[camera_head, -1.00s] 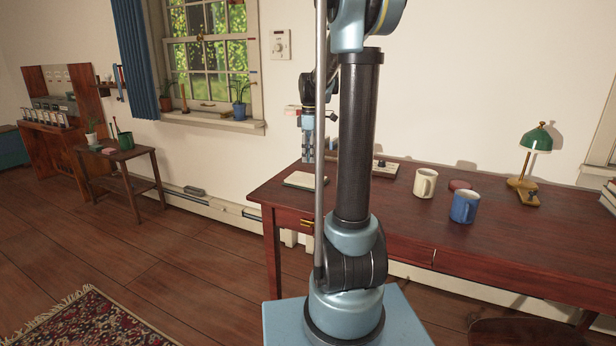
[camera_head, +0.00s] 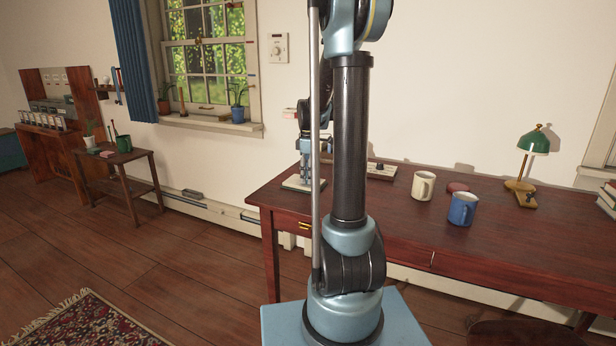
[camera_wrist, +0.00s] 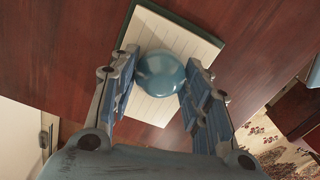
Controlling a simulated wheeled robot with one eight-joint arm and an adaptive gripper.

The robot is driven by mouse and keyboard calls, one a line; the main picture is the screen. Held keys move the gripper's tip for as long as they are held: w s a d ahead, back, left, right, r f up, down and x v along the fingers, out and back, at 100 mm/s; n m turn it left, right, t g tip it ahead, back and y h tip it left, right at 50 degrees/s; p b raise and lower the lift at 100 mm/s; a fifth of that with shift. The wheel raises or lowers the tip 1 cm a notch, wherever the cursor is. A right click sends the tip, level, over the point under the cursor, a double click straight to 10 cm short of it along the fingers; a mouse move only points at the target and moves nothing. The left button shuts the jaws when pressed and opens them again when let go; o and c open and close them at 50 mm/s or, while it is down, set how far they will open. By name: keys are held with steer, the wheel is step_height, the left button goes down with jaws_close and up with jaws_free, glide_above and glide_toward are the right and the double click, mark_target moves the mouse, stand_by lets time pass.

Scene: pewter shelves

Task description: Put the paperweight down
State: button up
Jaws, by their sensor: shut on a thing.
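The paperweight (camera_wrist: 161,74) is a glossy blue-grey dome in the wrist view. It sits between the two fingers of my gripper (camera_wrist: 158,88), which is shut on it. Behind it lies a lined notepad (camera_wrist: 152,108) with a dark green edge, on the wooden desk (camera_wrist: 70,55). I cannot tell whether the paperweight touches the pad. In the head view my gripper (camera_head: 306,176) is low over the notepad (camera_head: 291,184) at the desk's left end. The paperweight cannot be made out there, and my arm hides part of that area.
On the desk (camera_head: 400,240) a cream mug (camera_head: 422,186), a blue mug (camera_head: 462,209), a dark red round thing (camera_head: 457,187) and a green lamp (camera_head: 535,141) stand to the right. A small box with a knob (camera_head: 381,171) lies behind. The desk's front right is clear.

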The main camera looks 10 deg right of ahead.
steer(key=o, duration=1.2)
step_height(320, 180, up, 11)
steer(key=s+m, duration=0.3)
steer(key=s, duration=0.7)
steer(key=s+f+m, duration=0.3)
steer(key=s+f, duration=0.2)
steer(key=s, duration=0.3)
steer(key=s+a+f+m+t, duration=0.1)
steer(key=s+f+m, duration=0.2)
steer(key=s+f, duration=0.2)
steer(key=s+f+m+t, duration=0.1)
steer(key=s+f+m, duration=0.3)
steer(key=s, duration=0.7)
steer(key=shift+a+f, duration=0.15)
steer(key=shift+f, duration=0.45)
